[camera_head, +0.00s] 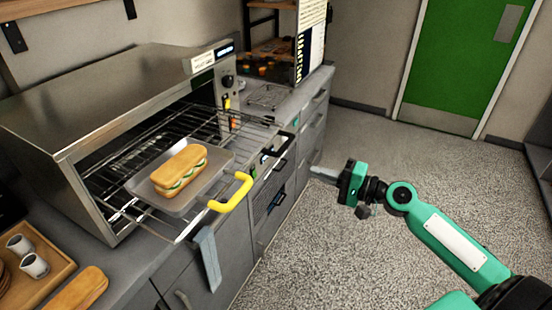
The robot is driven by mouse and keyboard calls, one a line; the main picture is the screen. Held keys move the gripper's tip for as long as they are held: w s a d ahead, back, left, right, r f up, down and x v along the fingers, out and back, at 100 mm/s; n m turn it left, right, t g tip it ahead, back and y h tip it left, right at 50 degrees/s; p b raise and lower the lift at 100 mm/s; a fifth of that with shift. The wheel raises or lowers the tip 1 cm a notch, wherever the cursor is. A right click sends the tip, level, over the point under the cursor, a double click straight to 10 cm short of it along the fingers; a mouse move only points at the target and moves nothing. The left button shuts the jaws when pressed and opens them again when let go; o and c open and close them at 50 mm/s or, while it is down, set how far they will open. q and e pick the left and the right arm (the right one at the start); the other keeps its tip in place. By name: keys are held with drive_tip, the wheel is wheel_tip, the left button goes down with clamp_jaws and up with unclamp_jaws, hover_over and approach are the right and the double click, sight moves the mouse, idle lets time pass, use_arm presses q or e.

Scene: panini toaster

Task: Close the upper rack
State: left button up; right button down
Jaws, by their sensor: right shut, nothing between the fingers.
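A steel panini toaster (110,90) stands on the counter with its front open. A wire rack (200,122) sticks out of it toward the right. I cannot tell clearly whether there is one rack level or two. My right gripper (318,172) is shut and empty, in the air to the right of the rack and apart from it. My left gripper is not in view.
A knob and display sit on the toaster's right front. A wooden tray (55,283) with two small cups is at the lower left, a bread piece (78,290) beside it. A grey cloth (208,258) hangs below the rack. Drawers line the counter front; the floor at right is clear.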

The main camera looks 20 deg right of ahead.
drive_tip(key=p+x, duration=0.2)
drive_tip(key=x, duration=0.2)
drive_tip(key=r+p+x, duration=0.1)
drive_tip(key=p+x, duration=0.1)
drive_tip(key=x, duration=0.2)
drive_tip(key=p+x, duration=0.3)
drive_tip(key=x, duration=0.2)
drive_tip(key=shift+s+a+r, duration=0.15)
drive_tip(key=shift+a+r, duration=0.05)
drive_tip(key=shift+a, duration=0.1)
drive_tip(key=shift+w+a+f, duration=0.15)
drive_tip(key=shift+w+a, duration=0.2)
drive_tip(key=shift+w, duration=0.05)
drive_tip(key=shift+w+a, duration=0.3)
drive_tip(key=shift+w, duration=0.1)
approach(190, 132)
drive_tip(key=b+x, duration=0.7)
drive_tip(key=x, duration=0.3)
drive_tip(key=shift+b, duration=0.3)
